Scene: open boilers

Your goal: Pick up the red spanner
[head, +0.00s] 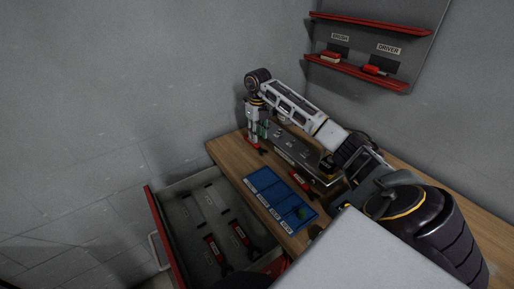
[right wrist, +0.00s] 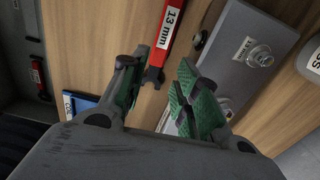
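A red spanner with a black jaw, labelled 13 mm (right wrist: 168,30), lies on the wooden worktop in the right wrist view. It appears to be the red spanner (head: 252,144) under my right gripper in the head view. My right gripper (head: 260,136) points down above the worktop's far left corner. In the right wrist view its green-padded fingers (right wrist: 158,98) are apart with nothing between them. The spanner's black jaw shows beyond the gap, nearer the left finger. Another red spanner (head: 301,181) lies beside the blue tray. My left gripper is not seen.
The blue tray (head: 266,192) lies along the worktop's front edge. A metal panel with knobs (head: 290,148) stands behind it, close to my right arm. An open drawer (head: 153,215) holds two red spanners (head: 214,247). Red wall shelves (head: 355,72) are at upper right.

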